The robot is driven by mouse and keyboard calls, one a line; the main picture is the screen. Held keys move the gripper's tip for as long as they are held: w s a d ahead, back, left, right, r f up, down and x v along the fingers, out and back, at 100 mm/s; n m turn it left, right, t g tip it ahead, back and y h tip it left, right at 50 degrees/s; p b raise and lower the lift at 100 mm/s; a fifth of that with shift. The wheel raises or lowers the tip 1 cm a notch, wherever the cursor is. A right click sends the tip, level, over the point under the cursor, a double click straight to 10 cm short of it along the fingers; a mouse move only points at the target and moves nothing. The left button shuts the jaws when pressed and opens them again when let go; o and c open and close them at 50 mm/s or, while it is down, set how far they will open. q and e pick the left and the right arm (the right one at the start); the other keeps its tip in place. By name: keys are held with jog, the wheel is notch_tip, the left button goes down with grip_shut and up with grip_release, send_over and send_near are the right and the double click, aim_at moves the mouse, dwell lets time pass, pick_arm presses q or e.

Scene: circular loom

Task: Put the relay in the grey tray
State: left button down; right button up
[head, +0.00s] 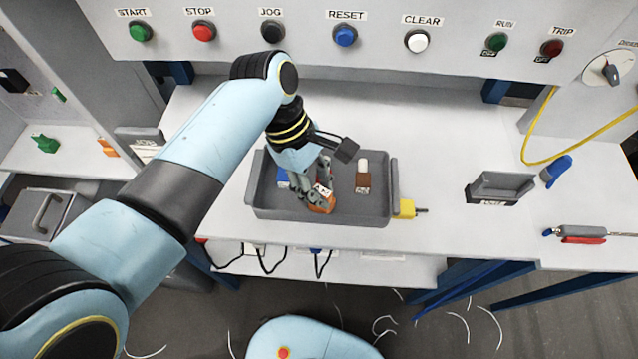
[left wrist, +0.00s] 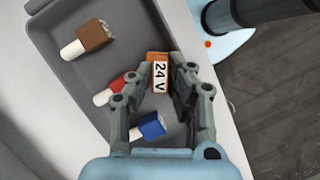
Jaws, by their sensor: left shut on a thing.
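The relay is an orange block (head: 321,208) with a white label, and the left wrist view shows "24 V" on it (left wrist: 159,75). My left gripper (head: 318,192) points down into the grey tray (head: 377,208) and is shut on the relay. The relay is inside the tray's outline, near its front wall. I cannot tell whether it touches the tray floor. In the left wrist view the two fingers (left wrist: 160,85) stand on either side of it. My right gripper is not in view.
In the tray are a brown-and-white piece (left wrist: 94,36), a red-and-white piece (left wrist: 106,95) and a blue-and-white piece (left wrist: 148,127). A yellow piece (head: 406,209) lies just right of the tray. A small grey holder (head: 500,187) stands farther right. The bench between is clear.

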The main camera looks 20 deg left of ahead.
pick_arm(q)
jog(key=shift+f, duration=0.2)
jog(key=c, duration=1.2)
grip_release()
jog(key=shift+r, duration=0.1)
jog(key=v, duration=1.2)
